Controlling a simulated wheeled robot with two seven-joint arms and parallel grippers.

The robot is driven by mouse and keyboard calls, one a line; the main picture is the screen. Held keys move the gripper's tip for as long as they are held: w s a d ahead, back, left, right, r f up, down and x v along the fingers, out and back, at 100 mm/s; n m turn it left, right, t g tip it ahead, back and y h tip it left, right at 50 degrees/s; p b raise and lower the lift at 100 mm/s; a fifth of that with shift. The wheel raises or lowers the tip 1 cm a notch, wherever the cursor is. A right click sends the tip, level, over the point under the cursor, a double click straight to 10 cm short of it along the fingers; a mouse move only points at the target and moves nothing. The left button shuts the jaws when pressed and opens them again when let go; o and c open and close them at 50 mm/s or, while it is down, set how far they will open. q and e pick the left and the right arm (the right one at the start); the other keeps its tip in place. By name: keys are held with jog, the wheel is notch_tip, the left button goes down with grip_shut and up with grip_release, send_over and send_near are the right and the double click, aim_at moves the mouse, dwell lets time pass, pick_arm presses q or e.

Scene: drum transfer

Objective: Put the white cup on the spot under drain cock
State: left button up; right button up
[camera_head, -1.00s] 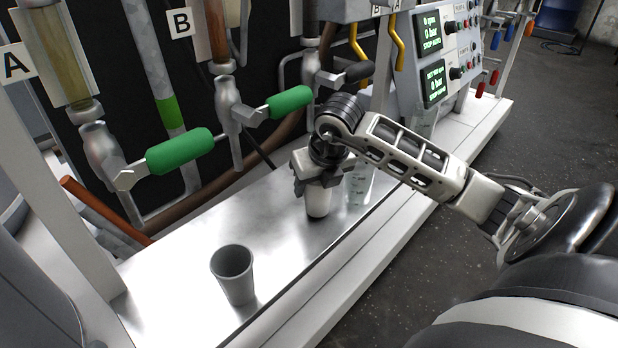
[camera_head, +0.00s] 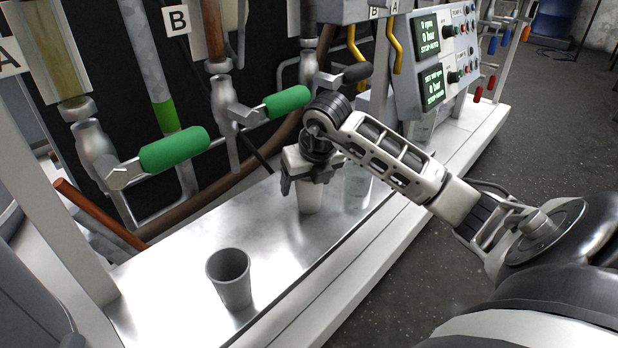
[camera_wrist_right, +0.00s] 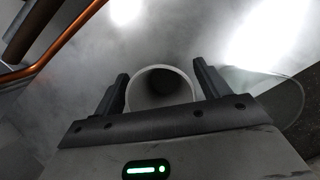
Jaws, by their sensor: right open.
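The white cup (camera_head: 311,200) stands on the metal shelf beneath my right gripper (camera_head: 308,182), which hides its upper part. In the right wrist view the round rim of the white cup (camera_wrist_right: 160,72) lies between the two dark fingers of my right gripper (camera_wrist_right: 161,82). The fingers are spread, one on each side, with small gaps visible. The spot under the drain cock cannot be made out. My left gripper is out of view.
A grey cup (camera_head: 229,280) stands at the front left of the shelf (camera_head: 180,290). A clear beaker (camera_head: 357,188) stands just right of the white cup. A control panel (camera_head: 432,60) is at the back right. The shelf between the two cups is bare.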

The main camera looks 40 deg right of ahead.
jog(key=shift+r, duration=0.2)
jog(key=shift+s+a+r+p, duration=0.2)
jog(key=shift+s+r+p, duration=0.2)
jog(key=shift+s+p, duration=0.3)
jog(key=s+a, duration=0.1)
jog(key=s, duration=0.2)
jog(key=s+a+p, duration=0.1)
jog(key=s, duration=0.2)
jog(key=s+a, duration=0.1)
jog(key=s, duration=0.3)
jog(key=shift+s, duration=0.1)
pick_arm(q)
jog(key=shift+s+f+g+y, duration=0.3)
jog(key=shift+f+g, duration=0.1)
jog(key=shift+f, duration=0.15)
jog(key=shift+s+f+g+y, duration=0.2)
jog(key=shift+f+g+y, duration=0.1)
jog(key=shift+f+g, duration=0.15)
pick_arm(e)
jog(key=shift+s+a, duration=0.1)
jog(key=shift+s, duration=0.1)
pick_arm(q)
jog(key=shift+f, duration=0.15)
